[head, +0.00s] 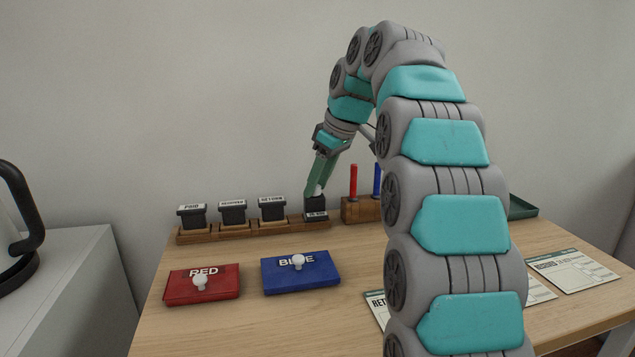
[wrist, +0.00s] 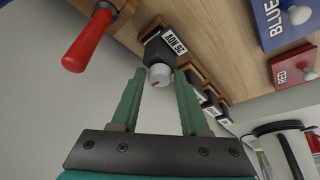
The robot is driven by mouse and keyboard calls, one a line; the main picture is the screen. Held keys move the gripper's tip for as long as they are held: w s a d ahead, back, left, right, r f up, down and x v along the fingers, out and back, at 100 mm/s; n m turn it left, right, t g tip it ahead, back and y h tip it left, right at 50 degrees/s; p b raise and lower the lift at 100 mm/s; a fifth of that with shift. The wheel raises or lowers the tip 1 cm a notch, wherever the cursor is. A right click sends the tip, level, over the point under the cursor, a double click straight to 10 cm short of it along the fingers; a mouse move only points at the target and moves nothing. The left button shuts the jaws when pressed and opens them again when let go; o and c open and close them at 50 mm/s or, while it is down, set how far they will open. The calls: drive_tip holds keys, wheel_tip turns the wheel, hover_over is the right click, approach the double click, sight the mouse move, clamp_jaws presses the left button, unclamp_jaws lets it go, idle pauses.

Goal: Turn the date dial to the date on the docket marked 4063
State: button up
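The date stamp (head: 315,207) is a black block at the right end of the wooden rack; its label seems to read 26 NOV. In the wrist view the stamp (wrist: 163,48) carries a pale round dial (wrist: 159,74) with a red mark. My gripper (head: 318,190) points down at it from above. In the wrist view my gripper (wrist: 160,78) is open, its green fingertips on either side of the dial, with gaps visible. Dockets (head: 573,270) lie on the right of the table, partly behind my arm; I cannot read the number 4063 on any.
Several stamps (head: 232,212) stand left in the rack. A wooden block (head: 358,210) with red and blue sticks is close on the right. Red (head: 203,285) and blue (head: 300,272) ink pads with white knobs lie in front. A green tray (head: 522,208) is at the back right.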

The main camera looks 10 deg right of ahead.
clamp_jaws()
drive_tip(key=shift+m, duration=0.4)
drive_tip(key=shift+s+a+r+m+h, duration=0.15)
drive_tip(key=shift+m+h, duration=0.15)
drive_tip(key=shift+m, duration=0.3)
drive_tip(key=m, duration=0.2)
drive_tip(key=m+t+h+p, duration=0.1)
drive_tip(key=m, duration=0.1)
drive_tip(key=shift+a+m+h, duration=0.1)
drive_tip(key=shift+m+h, duration=0.2)
drive_tip(key=m+h, duration=0.1)
drive_tip(key=m, duration=0.1)
drive_tip(key=m+h, duration=0.1)
drive_tip(key=m, duration=0.2)
drive_tip(key=shift+a+p, duration=0.15)
drive_tip(key=shift+p, duration=0.2)
drive_tip(key=shift+o, duration=1.7)
unclamp_jaws()
